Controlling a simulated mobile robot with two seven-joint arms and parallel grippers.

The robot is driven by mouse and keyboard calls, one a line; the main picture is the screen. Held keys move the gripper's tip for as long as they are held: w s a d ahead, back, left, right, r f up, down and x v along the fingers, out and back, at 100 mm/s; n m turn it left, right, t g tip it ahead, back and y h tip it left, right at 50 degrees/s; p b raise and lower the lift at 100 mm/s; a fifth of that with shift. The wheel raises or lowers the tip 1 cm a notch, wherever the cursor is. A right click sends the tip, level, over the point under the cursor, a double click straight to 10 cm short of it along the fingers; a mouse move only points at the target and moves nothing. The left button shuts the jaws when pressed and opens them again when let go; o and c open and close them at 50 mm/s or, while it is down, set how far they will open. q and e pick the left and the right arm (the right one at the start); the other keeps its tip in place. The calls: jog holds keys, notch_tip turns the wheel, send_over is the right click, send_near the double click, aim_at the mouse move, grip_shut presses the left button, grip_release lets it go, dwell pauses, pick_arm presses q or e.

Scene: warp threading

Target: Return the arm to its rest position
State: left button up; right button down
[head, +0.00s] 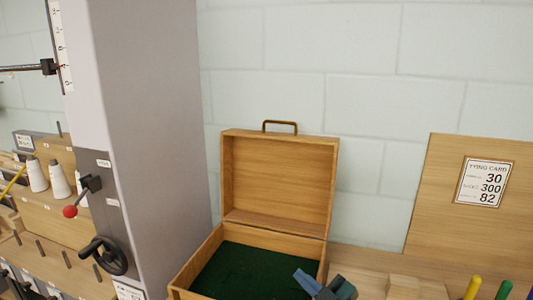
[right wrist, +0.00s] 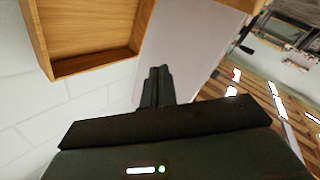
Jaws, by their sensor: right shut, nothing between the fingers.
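My right gripper (head: 303,277) shows at the bottom of the head view, in front of the open wooden box (head: 328,190). Its fingers appear over the right part of the box's dark green lining. In the right wrist view the two dark fingers (right wrist: 157,86) are together with nothing between them. Most of the right arm is outside the head view. My left gripper is not in view.
A tall grey column (head: 150,120) with a red-knobbed lever and a black handwheel (head: 104,256) stands left of the box. White thread cones (head: 37,175) are farther left. A wooden board with a card (head: 485,182) and coloured pegs (head: 473,287) are at right.

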jog(key=s+d+f+m+g+h, duration=0.1)
jog(key=s+d+f+m+h, duration=0.1)
jog(key=s+f, duration=0.4)
jog(key=s+d+f+m+g+h, duration=0.2)
jog(key=s+f+m, duration=0.3)
jog(key=s, duration=0.6)
jog(key=s+d+f+m+g+h, duration=0.1)
jog(key=s+d+f+m+h, duration=0.1)
jog(key=s+f, duration=0.5)
jog(key=shift+s+d+f+m+g+h, duration=0.35)
jog(key=shift+s+m+h, duration=0.35)
jog(key=shift+h, duration=0.2)
jog(key=shift+a, duration=0.15)
